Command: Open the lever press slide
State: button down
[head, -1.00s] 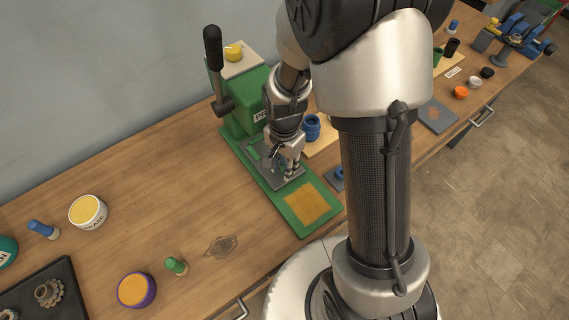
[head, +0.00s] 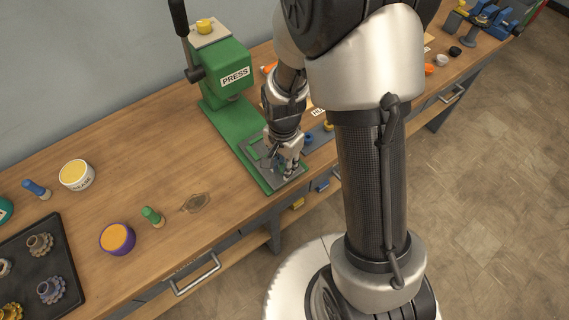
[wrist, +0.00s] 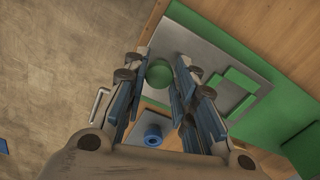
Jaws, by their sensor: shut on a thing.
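The green lever press (head: 222,82) stands at the back of the bench, its black lever (head: 181,25) upright at its left. Its grey slide plate (head: 271,178) lies at the front end of the green base, out from under the press body. It also shows in the wrist view (wrist: 196,46), with green raised strips on it. My gripper (head: 287,168) is down at the slide's front part. In the wrist view my gripper (wrist: 158,76) has its fingers on both sides of a round green knob (wrist: 160,73) on the slide. The fingers hide the knob in the head view.
A blue ring-shaped part (wrist: 152,139) is close beside the slide. A green peg (head: 152,216), a purple-rimmed tub (head: 117,239) and a black gear tray (head: 60,262) are at the left. The bench front has drawer handles (head: 197,275). Bare wood lies left of the press.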

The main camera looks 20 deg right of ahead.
jog(key=shift+w, duration=0.15)
jog(key=c, duration=1.3)
grip_release()
notch_tip(320, 180, up, 12)
jog(key=s+r+n+t, duration=0.4)
jog(key=s+r+n, duration=0.7)
jog(key=s+r, duration=0.2)
jog(key=s, duration=0.2)
jog(key=shift+s+d+r+t, duration=0.25)
jog(key=shift+s+r+t, duration=0.05)
jog(key=shift+s+r, duration=0.1)
